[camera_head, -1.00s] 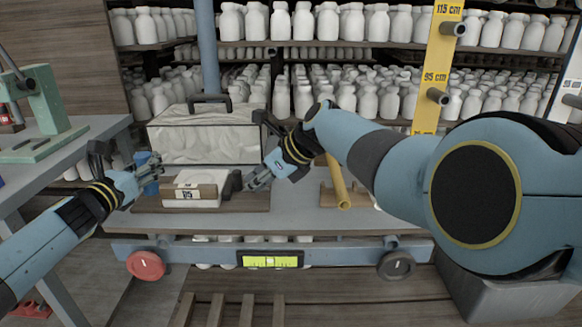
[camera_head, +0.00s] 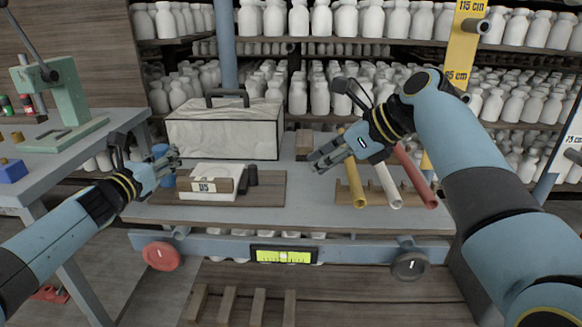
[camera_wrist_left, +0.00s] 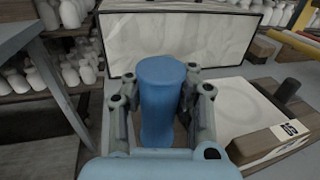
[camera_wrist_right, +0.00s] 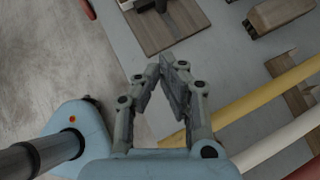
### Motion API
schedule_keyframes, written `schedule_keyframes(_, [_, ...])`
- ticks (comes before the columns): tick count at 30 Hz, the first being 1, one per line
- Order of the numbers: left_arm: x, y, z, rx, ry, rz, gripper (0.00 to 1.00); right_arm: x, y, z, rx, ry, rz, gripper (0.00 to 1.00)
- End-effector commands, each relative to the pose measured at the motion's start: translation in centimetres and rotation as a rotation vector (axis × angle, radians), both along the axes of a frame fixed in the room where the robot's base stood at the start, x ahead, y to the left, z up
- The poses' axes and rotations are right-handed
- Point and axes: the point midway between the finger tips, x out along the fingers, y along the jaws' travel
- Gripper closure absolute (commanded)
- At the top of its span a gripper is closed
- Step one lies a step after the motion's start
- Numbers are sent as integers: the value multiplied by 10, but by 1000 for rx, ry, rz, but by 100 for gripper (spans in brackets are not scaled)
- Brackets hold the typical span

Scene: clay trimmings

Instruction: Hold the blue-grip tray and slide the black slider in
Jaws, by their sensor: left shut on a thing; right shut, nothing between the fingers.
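The tray (camera_head: 215,173) is white with a tan front wall and a printed label; it lies on a brown board (camera_head: 265,190). Its blue grip (camera_wrist_left: 163,95) is an upright cylinder at the tray's left side. My left gripper (camera_head: 174,158) is shut around this grip, one finger on each side. The black slider (camera_head: 250,176) is at the tray's right edge and also shows in the left wrist view (camera_wrist_left: 287,90). I cannot tell how deep it sits. My right gripper (camera_head: 318,160) is shut and empty, to the right of the slider and apart from it.
A wrapped case (camera_head: 222,133) stands behind the tray. A small brown block (camera_head: 304,144) is right of the case. Yellow, white and red tubes (camera_head: 356,180) lean on a wooden rack at the right. A level gauge (camera_head: 284,256) and knobs line the table front.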

Motion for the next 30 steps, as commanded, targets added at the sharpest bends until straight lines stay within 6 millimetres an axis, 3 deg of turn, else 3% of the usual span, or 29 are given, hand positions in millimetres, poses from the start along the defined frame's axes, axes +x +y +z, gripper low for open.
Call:
schedule_keyframes(5, [-2, 0, -5, -1, 9, 2, 100, 5, 13, -10, 3, 1, 2, 100])
schedule_keyframes(18, [-2, 0, -5, -1, 9, 2, 100, 30, 70, -65, 1, 1, 3, 100])
schedule_keyframes(23, [-2, 0, -5, -1, 9, 2, 100, 39, 90, -64, 0, -1, 2, 100])
schedule_keyframes(30, [-2, 0, -5, -1, 9, 2, 100, 45, 103, -65, 1, -1, 2, 100])
